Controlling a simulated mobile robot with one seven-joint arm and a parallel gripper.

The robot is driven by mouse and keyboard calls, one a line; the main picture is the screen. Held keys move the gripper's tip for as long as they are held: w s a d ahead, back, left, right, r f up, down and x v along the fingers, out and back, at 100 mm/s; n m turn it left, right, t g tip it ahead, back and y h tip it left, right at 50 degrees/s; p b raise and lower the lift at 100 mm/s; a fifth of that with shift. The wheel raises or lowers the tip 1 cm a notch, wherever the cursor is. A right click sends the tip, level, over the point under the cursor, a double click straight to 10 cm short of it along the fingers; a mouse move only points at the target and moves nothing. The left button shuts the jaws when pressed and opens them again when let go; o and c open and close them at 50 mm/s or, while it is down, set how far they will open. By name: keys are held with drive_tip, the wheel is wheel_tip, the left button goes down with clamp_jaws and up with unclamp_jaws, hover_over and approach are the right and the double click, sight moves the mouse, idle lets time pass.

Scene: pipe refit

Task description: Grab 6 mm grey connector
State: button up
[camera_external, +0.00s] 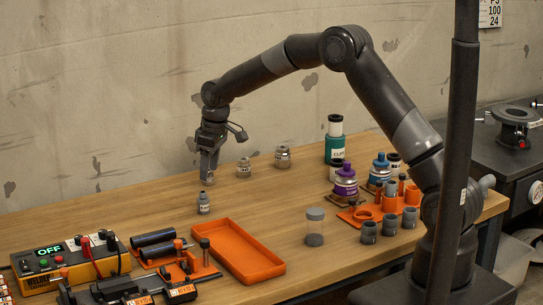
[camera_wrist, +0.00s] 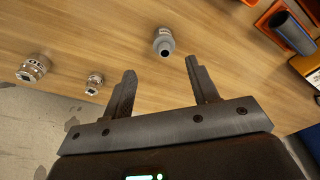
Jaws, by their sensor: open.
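A small grey connector (camera_external: 203,205) stands upright on the wooden table, left of centre. It shows in the wrist view (camera_wrist: 164,42) just beyond the space between my fingertips, its round opening facing the camera. Two metallic grey fittings, a smaller one (camera_external: 243,168) and a larger one (camera_external: 282,158), stand farther back. In the wrist view they are to the left of my fingers, the smaller (camera_wrist: 95,84) and the larger (camera_wrist: 33,68). Their labels are too small to read surely. My gripper (camera_external: 207,178) is open and empty, pointing down behind the near connector; its fingers (camera_wrist: 160,66) are apart.
An orange tray (camera_external: 238,252) lies in front of the connector. Black tubes in an orange holder (camera_external: 160,247) and a welder box (camera_external: 70,262) are front left. The wall is behind.

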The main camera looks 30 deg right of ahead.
sight(204, 192)
drive_tip(key=f, duration=0.5)
drive_tip(key=shift+w+a+f, duration=0.2)
drive_tip(key=shift+w+a, duration=0.1)
drive_tip(key=shift+a, duration=0.05)
drive_tip(key=shift+w+a+f, duration=0.1)
drive_tip(key=shift+a+f, duration=0.1)
drive_tip(key=shift+f, duration=0.65)
drive_tip(key=shift+w+a+f, duration=0.1)
drive_tip(key=shift+a+f, duration=0.1)
drive_tip(key=shift+f, duration=0.7)
drive_tip(key=shift+w+a+f, duration=0.1)
drive_tip(key=shift+a+f, duration=0.1)
drive_tip(key=shift+f, duration=0.65)
drive_tip(key=shift+c, duration=0.5)
drive_tip(key=c, duration=0.9)
drive_tip(key=shift+r, duration=0.1)
